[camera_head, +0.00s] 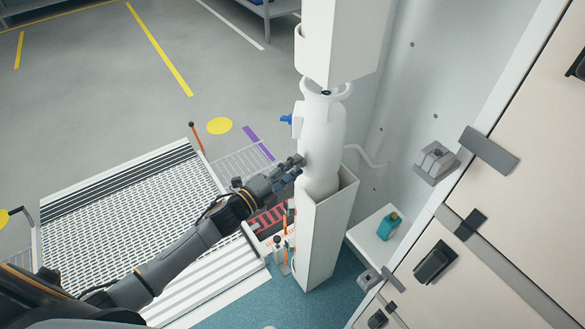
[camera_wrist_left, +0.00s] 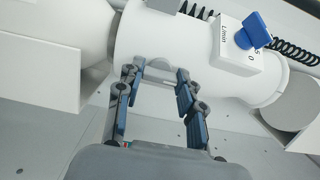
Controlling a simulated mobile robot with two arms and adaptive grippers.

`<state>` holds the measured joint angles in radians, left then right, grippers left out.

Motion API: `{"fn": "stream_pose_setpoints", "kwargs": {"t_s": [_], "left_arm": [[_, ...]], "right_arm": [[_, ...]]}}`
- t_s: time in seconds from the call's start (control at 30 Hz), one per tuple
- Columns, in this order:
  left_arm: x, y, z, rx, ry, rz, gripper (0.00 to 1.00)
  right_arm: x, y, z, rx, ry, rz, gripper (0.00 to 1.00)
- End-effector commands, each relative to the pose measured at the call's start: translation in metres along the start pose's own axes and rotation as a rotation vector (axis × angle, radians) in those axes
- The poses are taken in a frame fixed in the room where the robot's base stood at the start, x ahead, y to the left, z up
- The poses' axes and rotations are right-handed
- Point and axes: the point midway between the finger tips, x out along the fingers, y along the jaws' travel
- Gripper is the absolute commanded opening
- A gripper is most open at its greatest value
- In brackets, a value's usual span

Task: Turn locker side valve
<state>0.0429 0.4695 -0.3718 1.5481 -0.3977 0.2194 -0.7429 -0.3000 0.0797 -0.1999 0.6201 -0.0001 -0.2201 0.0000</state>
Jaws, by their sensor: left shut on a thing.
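A white gas cylinder (camera_head: 323,130) stands upright in a tall white holder (camera_head: 322,235) beside the wall. Its small blue valve knob (camera_head: 286,118) sticks out on the left near the top. In the left wrist view the blue knob (camera_wrist_left: 256,30) sits on a white box marked "L/min", to the right of the fingers. My left gripper (camera_head: 298,167) is at the cylinder's lower left side, below the knob and apart from it. My right gripper is not in view.
A mesh ramp (camera_head: 130,215) lies left of the holder. A teal bottle (camera_head: 389,226) stands on a white shelf (camera_head: 372,243) to its right. Beige locker panels (camera_head: 500,210) with grey latches fill the right side. An upper white housing (camera_head: 340,40) overhangs the cylinder.

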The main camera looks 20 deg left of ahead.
Motion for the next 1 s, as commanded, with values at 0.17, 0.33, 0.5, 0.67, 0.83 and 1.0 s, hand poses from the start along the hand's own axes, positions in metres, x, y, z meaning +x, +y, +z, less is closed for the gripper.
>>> {"fn": "stream_pose_setpoints", "kwargs": {"t_s": [0.17,0.33,0.5,0.67,0.83,1.0], "left_arm": [[0.0,0.001,-0.001,0.003,0.001,0.003,0.48],[0.0,0.001,0.0,0.001,0.001,0.002,0.6],[0.0,0.001,0.0,0.001,0.001,0.001,0.6],[-0.01,0.002,-0.001,0.0,0.001,0.003,0.6],[-0.038,0.002,-0.001,0.0,0.001,0.004,0.6],[-0.074,0.002,-0.001,0.0,0.001,0.005,0.6]], "right_arm": [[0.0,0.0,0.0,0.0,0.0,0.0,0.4],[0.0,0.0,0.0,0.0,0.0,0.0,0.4],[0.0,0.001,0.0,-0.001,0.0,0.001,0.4],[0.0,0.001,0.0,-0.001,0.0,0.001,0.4],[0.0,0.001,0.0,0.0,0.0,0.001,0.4],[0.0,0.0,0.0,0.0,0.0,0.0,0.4]]}}
